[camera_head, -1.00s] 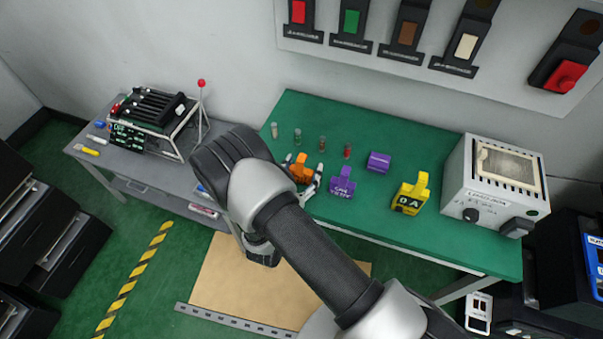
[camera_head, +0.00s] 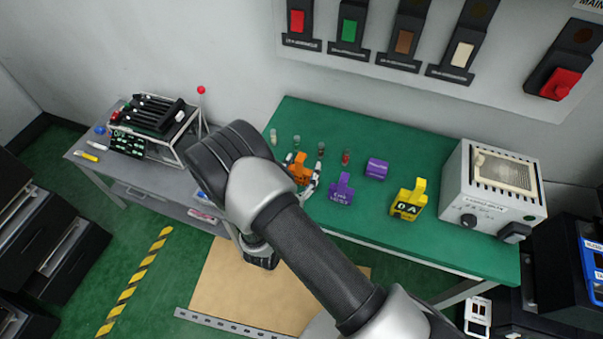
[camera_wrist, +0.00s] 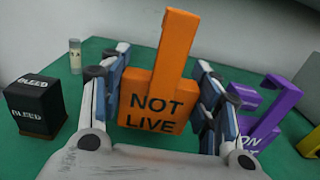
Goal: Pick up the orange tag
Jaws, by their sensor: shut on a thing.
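The orange tag (camera_wrist: 160,95) stands upright between my gripper's fingers in the wrist view, with "NOT LIVE" on its broad lower part and a narrow upper bar. In the head view the orange tag (camera_head: 299,170) shows above the green table's left part, partly hidden by my arm. My gripper (camera_wrist: 160,100) is shut on the orange tag, one blue-grey finger on each side; its fingertips also show around the tag in the head view (camera_head: 301,175). Whether the tag touches the table is hard to tell.
A purple tag (camera_head: 340,188), a purple block (camera_head: 377,168) and a yellow tag (camera_head: 409,200) stand to the right on the green table (camera_head: 450,250). A black block (camera_wrist: 35,107) is left of my gripper. Small vials (camera_head: 346,157) stand behind. A grey box (camera_head: 490,190) stands at the right.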

